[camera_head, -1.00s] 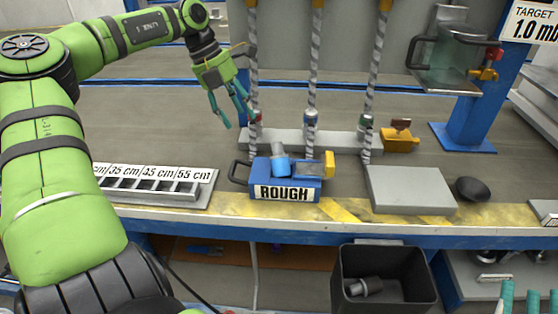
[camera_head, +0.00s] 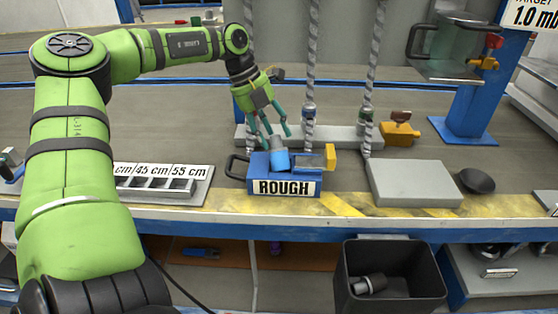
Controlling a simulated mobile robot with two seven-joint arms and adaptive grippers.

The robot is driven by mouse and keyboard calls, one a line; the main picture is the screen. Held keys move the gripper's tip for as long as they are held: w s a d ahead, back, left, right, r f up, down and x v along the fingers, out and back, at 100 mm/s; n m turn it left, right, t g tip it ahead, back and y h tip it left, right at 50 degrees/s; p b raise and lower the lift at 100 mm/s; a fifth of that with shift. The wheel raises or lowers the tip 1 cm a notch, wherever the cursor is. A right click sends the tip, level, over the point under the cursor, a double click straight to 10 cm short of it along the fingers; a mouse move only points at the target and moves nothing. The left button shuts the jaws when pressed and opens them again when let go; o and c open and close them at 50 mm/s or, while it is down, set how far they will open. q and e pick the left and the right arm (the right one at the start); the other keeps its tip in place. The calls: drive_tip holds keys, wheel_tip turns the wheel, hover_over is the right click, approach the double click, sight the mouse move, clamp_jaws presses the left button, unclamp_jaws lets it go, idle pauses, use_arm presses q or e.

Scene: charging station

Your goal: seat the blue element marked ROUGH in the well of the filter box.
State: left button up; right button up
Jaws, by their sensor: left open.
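The blue box (camera_head: 257,175) lettered ROUGH on its front stands near the table's front edge. It has a dark handle at its left and a yellow part at its right. A light-blue cylinder (camera_head: 279,159), the likely element, stands slightly tilted at the box's top; I read no marking on it. How deep it sits in a well cannot be told. My left gripper (camera_head: 276,134) is open, pointing down, with its teal fingers around or just above the cylinder's top. Contact cannot be told. My right gripper is not in view.
A grey slab (camera_head: 414,184) and a dark bowl (camera_head: 477,181) lie to the right. A slotted size rack (camera_head: 160,184) lies left. Twisted columns (camera_head: 371,80) rise behind the box from a grey bar. A dark bin (camera_head: 389,285) stands below the table edge.

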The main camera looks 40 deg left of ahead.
use_arm(q)
drive_tip(key=shift+c, duration=0.4)
clamp_jaws()
